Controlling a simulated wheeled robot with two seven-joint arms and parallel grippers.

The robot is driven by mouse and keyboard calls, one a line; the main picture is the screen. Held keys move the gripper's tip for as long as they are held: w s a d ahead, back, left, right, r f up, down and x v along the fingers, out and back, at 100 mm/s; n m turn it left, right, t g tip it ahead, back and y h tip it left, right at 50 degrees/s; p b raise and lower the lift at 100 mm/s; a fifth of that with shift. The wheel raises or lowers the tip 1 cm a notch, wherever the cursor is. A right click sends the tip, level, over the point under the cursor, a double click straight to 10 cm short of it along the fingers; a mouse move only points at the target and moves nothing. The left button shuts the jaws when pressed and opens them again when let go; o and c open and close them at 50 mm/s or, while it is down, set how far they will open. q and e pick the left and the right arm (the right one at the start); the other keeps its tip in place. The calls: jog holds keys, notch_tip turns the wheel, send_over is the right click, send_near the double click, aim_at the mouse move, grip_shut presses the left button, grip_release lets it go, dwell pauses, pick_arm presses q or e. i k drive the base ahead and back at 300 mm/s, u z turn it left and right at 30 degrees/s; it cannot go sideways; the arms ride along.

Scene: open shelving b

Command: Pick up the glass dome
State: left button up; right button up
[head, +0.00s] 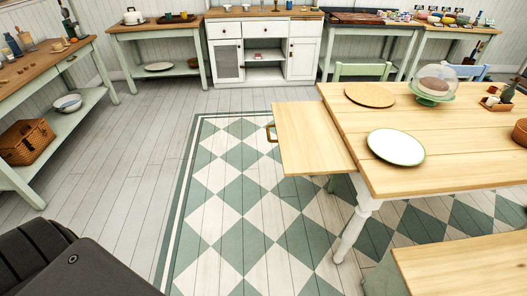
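The clear glass dome (436,76) stands on a green cake stand on the wooden table at the right of the head view. A round brown cake (433,85) shows through it. The dome covers the cake and looks upright. Neither of my grippers is in view, and nothing is seen touching the dome.
On the table (460,150) are a white plate (396,147), a round wooden board (369,95) and a small tray (496,104). A table leaf (310,138) juts left. A bench (470,268) stands in front. The checkered floor (240,200) left of the table is clear.

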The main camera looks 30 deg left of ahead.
aim_at(437, 76)
jog(key=k, duration=0.65)
jog(key=u, duration=0.8)
jog(key=i, duration=1.3)
jog(key=z, duration=0.25)
